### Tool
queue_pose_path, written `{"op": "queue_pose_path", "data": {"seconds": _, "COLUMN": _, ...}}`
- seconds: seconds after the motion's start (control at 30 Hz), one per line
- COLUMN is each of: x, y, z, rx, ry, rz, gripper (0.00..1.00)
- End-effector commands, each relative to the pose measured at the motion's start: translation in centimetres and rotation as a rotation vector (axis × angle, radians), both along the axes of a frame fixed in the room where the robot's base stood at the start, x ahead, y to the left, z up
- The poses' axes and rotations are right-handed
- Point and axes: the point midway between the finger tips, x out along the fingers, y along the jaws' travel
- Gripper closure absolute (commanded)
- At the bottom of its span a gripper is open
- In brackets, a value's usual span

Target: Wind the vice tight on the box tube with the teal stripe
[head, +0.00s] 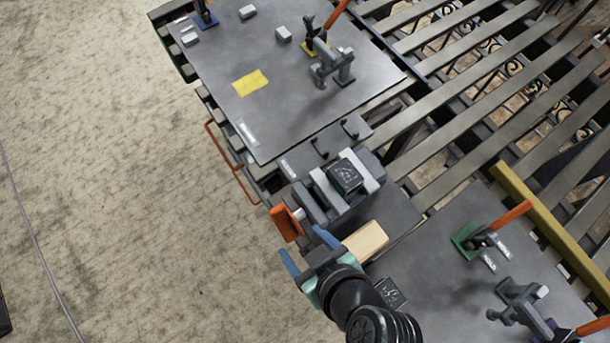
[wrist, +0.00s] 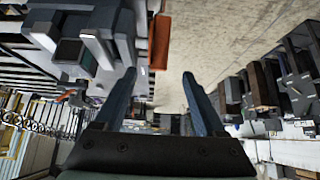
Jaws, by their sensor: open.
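The grey vice (head: 322,196) stands at the edge of the bench, with pale jaw pads on either side of a dark box tube (head: 346,176).
A wooden block (head: 365,241) and a dark marked piece (head: 390,292) lie close to my gripper and arm. A grey plate (head: 285,95) with clamps and a yellow patch is at the top. A green-based clamp (head: 466,240) stands at the right.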

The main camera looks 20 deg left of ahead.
Motion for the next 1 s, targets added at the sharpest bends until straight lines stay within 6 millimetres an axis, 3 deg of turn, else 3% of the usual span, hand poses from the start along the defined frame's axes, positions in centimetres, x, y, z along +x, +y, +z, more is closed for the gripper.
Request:
{"op": "queue_pose_path", "data": {"seconds": 0.43, "x": 0.5, "y": 0.4, "z": 0.0, "rx": -0.021, "ry": 0.032, "rz": 0.018, "gripper": 0.28}}
{"op": "queue_pose_path", "data": {"seconds": 0.67, "x": 2.9, "y": 3.5, "z": -0.9, "rx": -0.207, "ry": 0.240, "rz": 0.074, "gripper": 0.28}}
{"op": "queue_pose_path", "data": {"seconds": 1.0, "x": 5.3, "y": 6.9, "z": 1.2, "rx": -0.511, "ry": 0.408, "rz": 0.012, "gripper": 0.28}}
